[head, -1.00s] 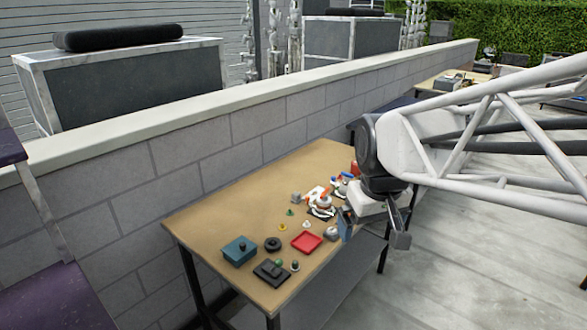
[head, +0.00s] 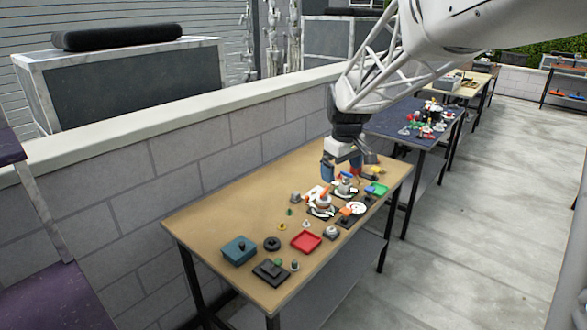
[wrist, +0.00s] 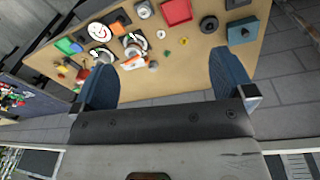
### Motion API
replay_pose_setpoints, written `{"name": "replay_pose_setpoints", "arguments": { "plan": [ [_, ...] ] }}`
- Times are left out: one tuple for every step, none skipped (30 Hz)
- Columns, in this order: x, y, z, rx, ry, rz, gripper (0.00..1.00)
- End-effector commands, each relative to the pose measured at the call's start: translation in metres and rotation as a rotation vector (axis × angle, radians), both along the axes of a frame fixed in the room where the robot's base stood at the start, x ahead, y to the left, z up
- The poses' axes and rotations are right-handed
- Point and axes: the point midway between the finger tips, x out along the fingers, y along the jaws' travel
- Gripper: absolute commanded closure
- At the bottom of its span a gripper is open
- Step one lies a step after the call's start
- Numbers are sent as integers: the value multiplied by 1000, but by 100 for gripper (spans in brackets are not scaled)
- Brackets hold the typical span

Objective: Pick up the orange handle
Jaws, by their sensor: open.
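An orange handle (head: 323,194) sits on a white and metal round piece among the small objects mid-table. In the wrist view an orange and white part (wrist: 132,62), which appears to be this handle, lies near the left finger. A second small orange piece (head: 346,211) is beside a white dial (head: 356,208), so which one is the handle is not fully certain. My gripper (head: 341,168) is open and empty, pointing down above the table's back part, behind and above the handle. Its blue fingers (wrist: 166,78) are wide apart in the wrist view.
The tan table (head: 225,208) also holds a red tray (head: 306,242), a teal box (head: 238,250), a black ring (head: 272,243) and a green piece (head: 377,189). A block wall (head: 180,175) runs behind. The table's back left is clear.

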Motion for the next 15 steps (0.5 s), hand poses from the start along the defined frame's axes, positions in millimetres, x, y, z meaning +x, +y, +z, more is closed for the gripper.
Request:
{"name": "replay_pose_setpoints", "arguments": {
  "plan": [
    [14,-1,-7,-2,7,17,0],
    [22,-1,-9,-2,9,29,0],
    [32,-2,-13,-3,14,44,0],
    [39,-2,-16,-4,15,56,0],
    [47,-2,-19,-6,18,68,0],
    [57,-3,-23,-6,22,84,0],
    [64,-3,-26,-7,23,96,0],
    [71,-4,-30,-8,27,107,0],
    [81,-4,-35,-9,30,122,0],
    [88,-5,-39,-10,34,134,0],
    [95,-5,-43,-10,37,145,0],
    [105,-6,-48,-11,40,161,0],
    [112,-6,-53,-12,43,172,0],
    [119,-7,-57,-12,45,185,0],
    [129,-7,-63,-13,50,199,0]
  ]
}}
